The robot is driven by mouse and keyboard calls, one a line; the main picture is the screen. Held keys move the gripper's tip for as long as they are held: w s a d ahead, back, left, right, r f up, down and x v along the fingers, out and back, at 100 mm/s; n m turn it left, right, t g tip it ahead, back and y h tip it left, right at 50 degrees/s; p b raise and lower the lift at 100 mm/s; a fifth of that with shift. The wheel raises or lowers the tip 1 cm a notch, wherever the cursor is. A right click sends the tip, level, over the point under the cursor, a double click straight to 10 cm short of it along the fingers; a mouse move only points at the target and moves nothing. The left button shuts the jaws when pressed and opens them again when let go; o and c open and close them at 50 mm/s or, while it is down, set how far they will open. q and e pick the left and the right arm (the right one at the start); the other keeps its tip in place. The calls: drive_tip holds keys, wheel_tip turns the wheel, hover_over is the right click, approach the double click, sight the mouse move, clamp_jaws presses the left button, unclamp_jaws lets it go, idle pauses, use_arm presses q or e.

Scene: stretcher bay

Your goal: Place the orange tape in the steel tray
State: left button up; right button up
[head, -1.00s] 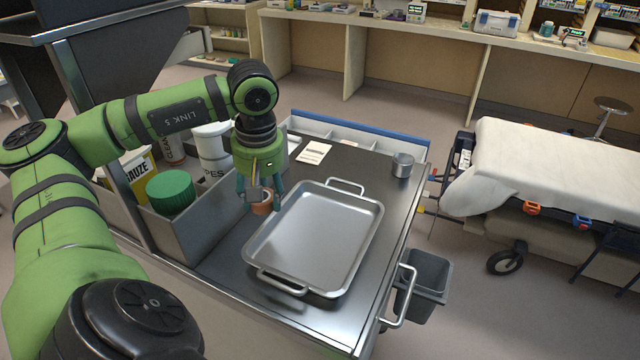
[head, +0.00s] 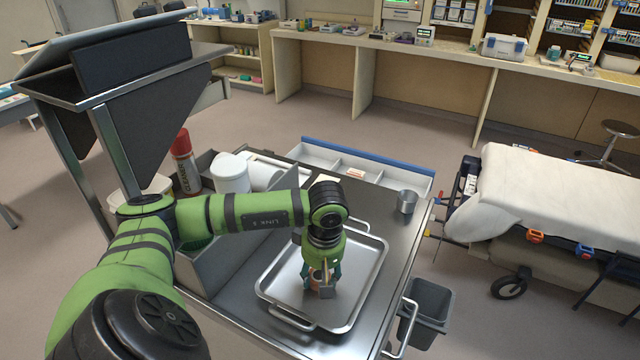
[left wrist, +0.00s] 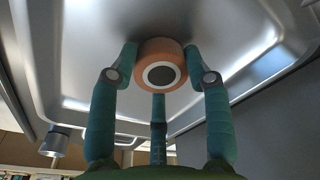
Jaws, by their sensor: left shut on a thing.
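The steel tray (head: 358,300) is a shallow metal pan with two handles, lying on the cart top. My left gripper (head: 321,283) is over the middle of the tray in the head view. It is shut on the orange tape (left wrist: 160,66), a short roll with a dark centre, held between the teal fingers in the left wrist view. The tape also shows in the head view (head: 316,275), partly hidden by the fingers. Whether the tape touches the tray floor I cannot tell. My right gripper is not in view.
A small metal cup (head: 407,201) stands on the cart behind the tray. A grey bin with a white tub (head: 231,174) and a red-capped bottle (head: 184,158) lies to the left. A stretcher (head: 560,205) stands right, and a waste bin (head: 428,305) sits by the cart.

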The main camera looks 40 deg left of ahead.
use_arm(q)
drive_tip(key=o, duration=0.9)
drive_tip(key=shift+r+b, duration=0.4)
drive_tip(key=shift+r, duration=0.05)
drive_tip(key=shift+s+d+r+b, duration=0.1)
drive_tip(key=shift+d+r+b, duration=0.3)
drive_tip(key=shift+r, duration=1.45)
drive_tip(key=shift+s+d+r+b, duration=0.1)
drive_tip(key=shift+r+b, duration=0.55)
drive_tip(key=shift+r, duration=1.2)
drive_tip(key=shift+d+r+b, duration=0.2)
drive_tip(key=shift+r+b, duration=0.3)
drive_tip(key=shift+r, duration=1.35)
